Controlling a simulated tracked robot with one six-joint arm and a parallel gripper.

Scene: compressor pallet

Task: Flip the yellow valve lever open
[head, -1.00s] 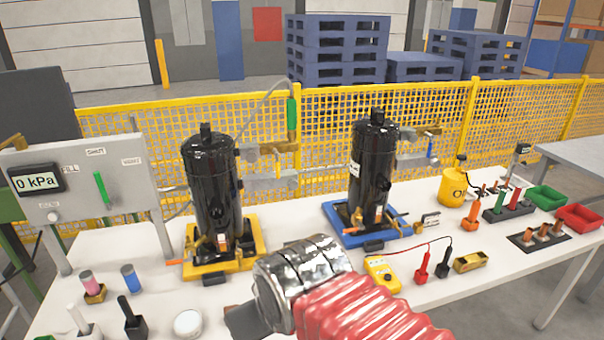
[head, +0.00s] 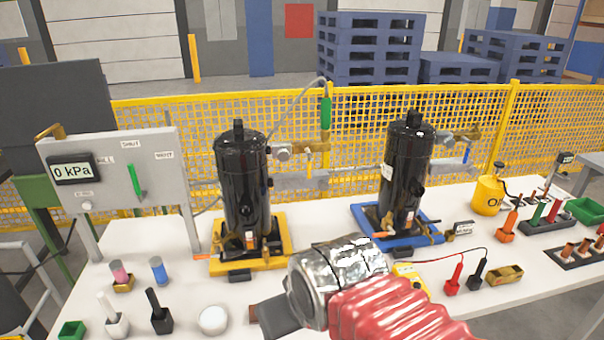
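A black compressor stands upright in a yellow pallet frame (head: 277,262) left of centre. A small orange lever (head: 202,257) sticks out from this frame's left side.
A gauge panel (head: 165,190) reading 0 kPa, with a green lever (head: 134,180), stands at left. A second compressor stands in a blue frame (head: 432,233) at right. A yellow mesh fence (head: 470,110) runs behind.

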